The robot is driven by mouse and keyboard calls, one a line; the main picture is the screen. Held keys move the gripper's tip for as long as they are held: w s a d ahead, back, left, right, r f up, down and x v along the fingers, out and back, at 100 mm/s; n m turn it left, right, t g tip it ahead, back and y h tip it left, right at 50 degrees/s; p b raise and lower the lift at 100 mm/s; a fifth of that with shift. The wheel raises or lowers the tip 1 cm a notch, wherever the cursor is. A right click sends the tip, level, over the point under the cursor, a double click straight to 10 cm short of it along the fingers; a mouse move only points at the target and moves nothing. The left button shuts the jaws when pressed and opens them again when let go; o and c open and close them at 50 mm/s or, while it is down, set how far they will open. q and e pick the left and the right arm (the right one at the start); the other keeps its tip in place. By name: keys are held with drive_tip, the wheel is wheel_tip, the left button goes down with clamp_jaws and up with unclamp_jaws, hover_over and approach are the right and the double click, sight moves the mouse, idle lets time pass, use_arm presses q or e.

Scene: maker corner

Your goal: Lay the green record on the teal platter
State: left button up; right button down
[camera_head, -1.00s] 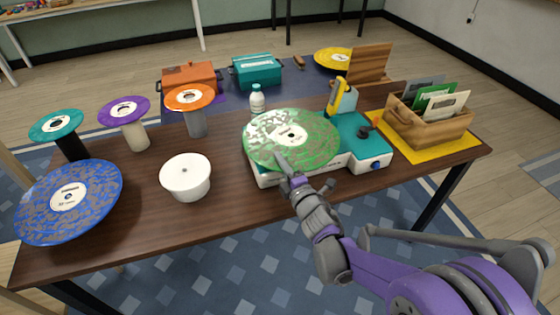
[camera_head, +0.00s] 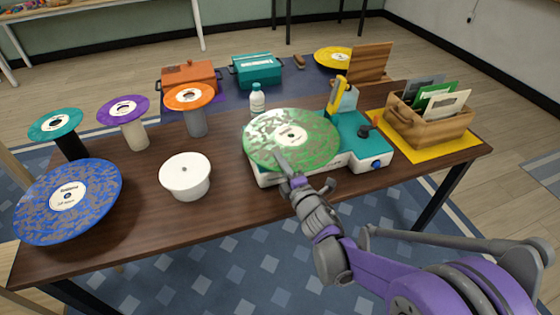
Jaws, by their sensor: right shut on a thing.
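The green record (camera_head: 310,132), mottled green and grey with a white label, lies level over the left part of the teal and white record player (camera_head: 362,145). It covers the platter, so I cannot tell whether it touches it. My right gripper (camera_head: 285,165) is at the record's near edge, shut on it. The right arm comes in from the lower right. My left gripper is not in view.
A white round pot (camera_head: 185,176) and a blue record (camera_head: 68,202) stand to the left. Teal, purple and orange discs (camera_head: 190,97) sit on posts behind. A white bottle (camera_head: 257,100) is just behind the record. A wooden crate (camera_head: 430,125) stands at the right.

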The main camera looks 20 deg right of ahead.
drive_tip(key=shift+f, duration=0.4)
drive_tip(key=c, duration=1.3)
unclamp_jaws()
drive_tip(key=shift+o, duration=0.2)
drive_tip(key=s+d, duration=0.1)
drive_tip(key=s, duration=1)
drive_tip(key=shift+d, duration=0.3)
